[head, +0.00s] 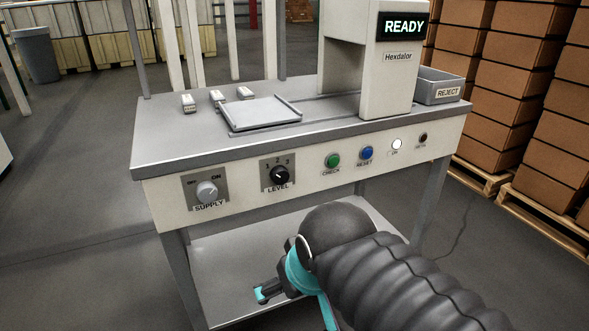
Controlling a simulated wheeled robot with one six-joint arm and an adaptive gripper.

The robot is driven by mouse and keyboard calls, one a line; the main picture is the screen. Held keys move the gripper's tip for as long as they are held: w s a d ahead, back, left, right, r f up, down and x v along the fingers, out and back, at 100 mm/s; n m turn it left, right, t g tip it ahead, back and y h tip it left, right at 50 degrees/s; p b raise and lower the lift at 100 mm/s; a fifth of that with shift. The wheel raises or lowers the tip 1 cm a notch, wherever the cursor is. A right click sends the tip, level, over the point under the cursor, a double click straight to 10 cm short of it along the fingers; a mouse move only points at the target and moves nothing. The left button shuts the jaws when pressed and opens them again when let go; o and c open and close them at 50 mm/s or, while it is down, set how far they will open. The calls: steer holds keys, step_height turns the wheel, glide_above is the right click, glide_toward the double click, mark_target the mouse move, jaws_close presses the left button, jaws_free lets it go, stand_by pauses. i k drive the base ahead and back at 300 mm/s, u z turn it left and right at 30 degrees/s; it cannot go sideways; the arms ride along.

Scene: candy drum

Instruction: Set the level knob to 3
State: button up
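The level knob (279,175) is a small black dial on the front panel of the machine table, with the numbers 1, 2 and 3 above it and the label LEVEL below. It has a pale mark near its upper left, but it is too small to read its setting surely. My gripper (268,291) shows only in part, low in front of the table and below the knob, apart from it. My arm's dark sleeve hides much of it, and its finger opening cannot be made out. Nothing is seen touching the knob.
On the same panel are a grey supply knob (207,191), a green check button (332,160), a blue reset button (366,153) and a lit white lamp (397,145). The display (404,27) reads READY. Stacked boxes (540,85) stand at right.

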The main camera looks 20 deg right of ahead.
mark_target(279, 175)
steer(key=z, duration=1.45)
steer(key=k, duration=0.7)
steer(key=u, duration=1.4)
